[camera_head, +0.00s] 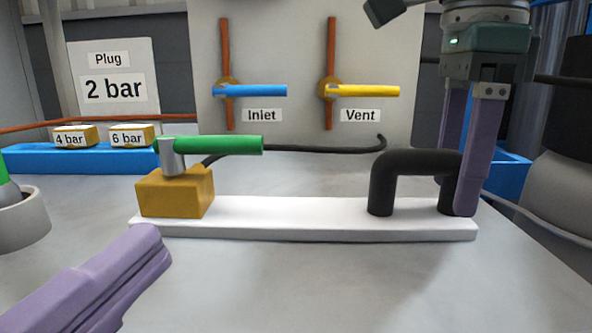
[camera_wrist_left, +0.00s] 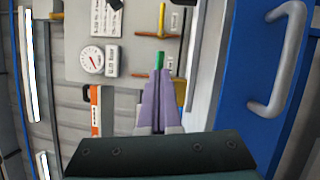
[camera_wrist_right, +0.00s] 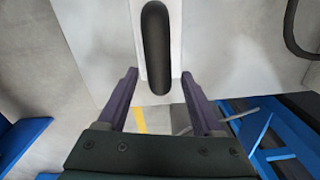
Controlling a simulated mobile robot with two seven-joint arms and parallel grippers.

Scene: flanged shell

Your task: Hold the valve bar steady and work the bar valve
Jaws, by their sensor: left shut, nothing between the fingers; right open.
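The valve bar (camera_head: 300,216) is a flat white bar lying on the table. At its left end a brass valve block (camera_head: 174,193) carries a green lever (camera_head: 220,145) that points right, along the bar. At its right end stands a black arched handle (camera_head: 416,162); it also shows in the right wrist view (camera_wrist_right: 156,45). My right gripper (camera_head: 457,196) is open, pointing down, its fingers on either side of the handle's right end, with gaps beside it in the right wrist view. My left gripper (camera_head: 150,240) is shut and empty, in front of the brass block and below the lever.
Behind stands a panel with a blue Inlet lever (camera_head: 252,90) and a yellow Vent lever (camera_head: 365,91). A blue tray (camera_head: 80,160) holds plugs marked 4 bar and 6 bar. A black hose (camera_head: 320,149) runs behind the bar. A grey cup (camera_head: 22,220) stands far left.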

